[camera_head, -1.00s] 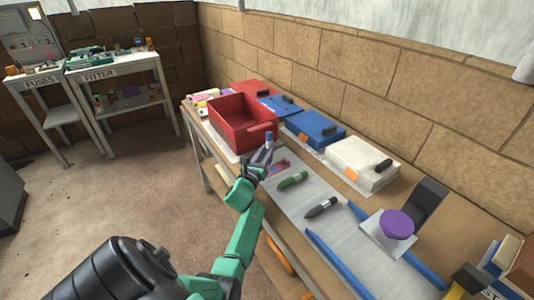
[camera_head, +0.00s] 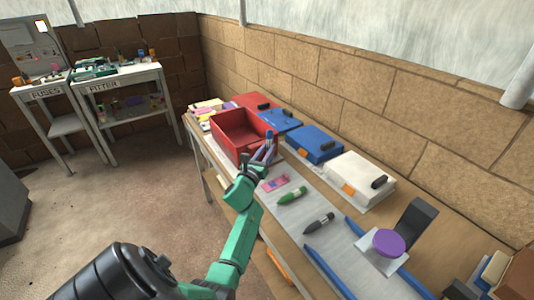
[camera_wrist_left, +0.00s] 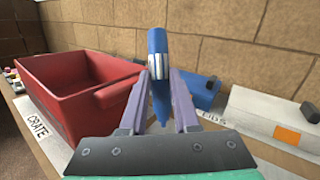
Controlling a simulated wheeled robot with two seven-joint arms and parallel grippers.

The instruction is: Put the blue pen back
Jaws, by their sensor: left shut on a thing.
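My left gripper (camera_head: 264,153) is shut on the blue pen (camera_head: 269,138) and holds it upright. In the left wrist view the pen (camera_wrist_left: 159,70) stands between the two purple fingers (camera_wrist_left: 160,95), with a silver band near its top and its tip pointing down. The gripper is beside the near right corner of the red crate (camera_head: 232,146), outside its walls. The crate also shows at the left of the left wrist view (camera_wrist_left: 80,100), beside a label reading CRATE. A green pen (camera_head: 292,196) and a dark grey pen (camera_head: 319,223) lie on the bench. My right gripper is out of view.
A blue box (camera_head: 314,141) and a white box (camera_head: 358,177) stand along the wall side. A pink card (camera_head: 275,183) lies near the green pen. A purple disc (camera_head: 384,243) and blue rails (camera_head: 328,272) are at the right. The crate's visible inside looks empty.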

